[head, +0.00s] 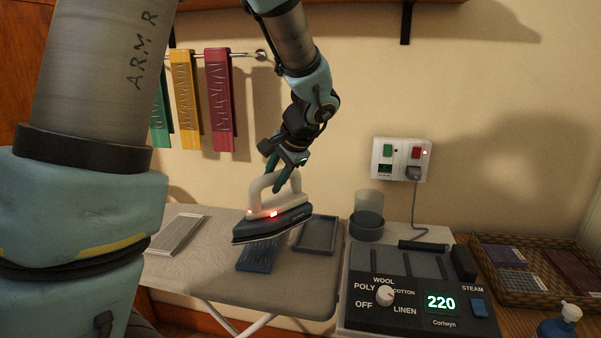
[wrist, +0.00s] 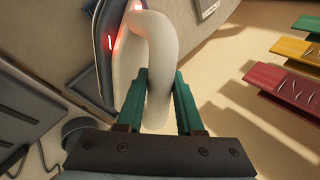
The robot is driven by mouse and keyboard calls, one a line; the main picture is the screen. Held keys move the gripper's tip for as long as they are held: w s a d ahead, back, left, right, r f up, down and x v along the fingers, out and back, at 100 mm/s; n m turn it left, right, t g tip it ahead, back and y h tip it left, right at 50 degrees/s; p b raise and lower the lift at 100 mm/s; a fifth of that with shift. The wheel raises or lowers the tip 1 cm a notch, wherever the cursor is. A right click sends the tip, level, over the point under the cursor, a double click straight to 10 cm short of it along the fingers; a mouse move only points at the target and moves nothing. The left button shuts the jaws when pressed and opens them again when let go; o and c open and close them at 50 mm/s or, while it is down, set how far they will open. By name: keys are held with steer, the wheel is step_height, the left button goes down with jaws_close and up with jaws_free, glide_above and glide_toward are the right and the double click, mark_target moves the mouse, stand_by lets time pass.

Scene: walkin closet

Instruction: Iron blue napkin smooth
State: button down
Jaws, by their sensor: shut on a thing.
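My gripper (head: 285,172) is shut on the white handle of the iron (head: 270,222). The wrist view shows the green fingers (wrist: 159,105) on both sides of the pale handle (wrist: 158,60). The iron has a dark body and a lit red light, and is held above the ironing board (head: 290,286). The blue napkin (head: 257,255) lies on the board below the iron, with wrinkle marks on it. The iron hides part of the napkin. I cannot tell whether the soleplate touches it, but it appears raised and tilted.
The control station (head: 420,290) right of the board reads 220. A grey tray (head: 316,234) and a pale ridged panel (head: 177,234) lie on the board. A basket (head: 535,270) stands far right. Green, yellow and red cloths (head: 219,100) hang on a wall rail.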

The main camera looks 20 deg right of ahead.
mark_target(258, 206)
steer(key=a+n, duration=0.1)
steer(key=w+a+n+y, duration=0.1)
steer(key=w+a+n+g+y, duration=0.1)
steer(key=a+n, duration=0.1)
steer(key=shift+f, duration=0.3)
steer(key=shift+s+d+f+b, duration=0.1)
steer(key=shift+f+b, duration=1.75)
steer(key=shift+f, duration=1.1)
steer(key=shift+f+b, duration=0.4)
steer(key=shift+f, duration=0.15)
stand_by(0.4)
